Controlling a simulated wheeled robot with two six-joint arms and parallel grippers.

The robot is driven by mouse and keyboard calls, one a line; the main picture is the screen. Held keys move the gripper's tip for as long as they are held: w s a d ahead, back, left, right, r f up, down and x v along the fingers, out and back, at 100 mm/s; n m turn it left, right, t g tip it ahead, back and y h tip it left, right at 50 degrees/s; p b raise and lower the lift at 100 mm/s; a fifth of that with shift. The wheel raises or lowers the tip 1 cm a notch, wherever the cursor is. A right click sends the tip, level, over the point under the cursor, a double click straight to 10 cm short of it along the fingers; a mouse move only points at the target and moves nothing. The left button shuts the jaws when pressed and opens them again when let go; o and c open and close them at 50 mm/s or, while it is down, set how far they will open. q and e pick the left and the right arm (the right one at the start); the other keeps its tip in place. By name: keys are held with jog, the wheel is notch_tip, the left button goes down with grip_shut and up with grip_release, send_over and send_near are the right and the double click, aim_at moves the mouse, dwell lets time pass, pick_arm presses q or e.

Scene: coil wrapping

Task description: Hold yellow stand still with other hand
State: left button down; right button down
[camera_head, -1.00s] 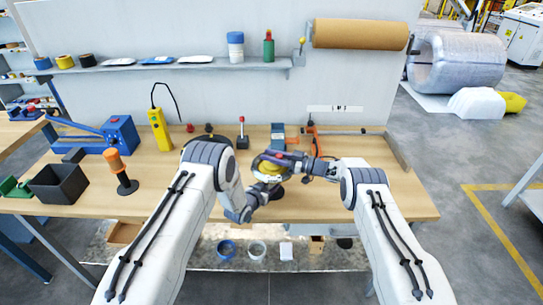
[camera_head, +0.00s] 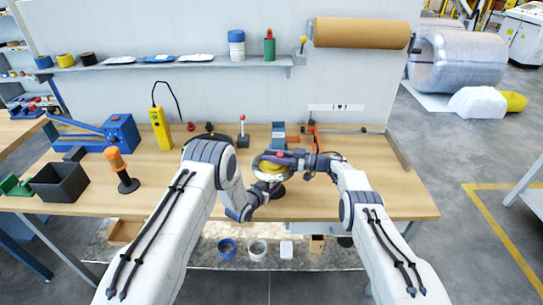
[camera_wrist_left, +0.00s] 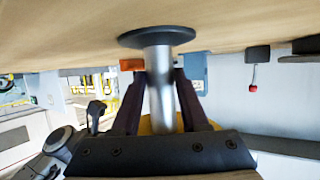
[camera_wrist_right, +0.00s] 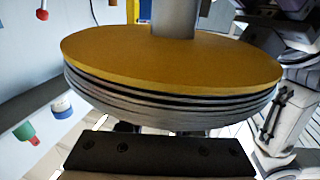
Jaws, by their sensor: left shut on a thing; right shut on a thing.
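The yellow stand (camera_head: 271,168) is upright on the wooden table, partly covered by my grippers in the head view. The left wrist view, which is upside down, shows its round black base (camera_wrist_left: 157,38) and silver post (camera_wrist_left: 160,90). My left gripper (camera_wrist_left: 162,78) is shut on this post just above the base. In the right wrist view, the yellow disc (camera_wrist_right: 170,55) lies against a coil of grey and black layers (camera_wrist_right: 165,103). My right gripper (camera_head: 283,158) is shut at the coil's top; its fingertips and exact grip are hidden behind the coil.
An orange-handled tool (camera_head: 121,168) and a dark open bin (camera_head: 59,181) stand at the left of the table (camera_head: 190,205). A blue device (camera_head: 278,133) stands behind the stand. The table's right part is mostly clear. A brown paper roll (camera_head: 361,33) hangs above.

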jog(key=shift+r, duration=0.1)
jog(key=c, duration=0.6)
grip_release()
jog(key=v, duration=1.2)
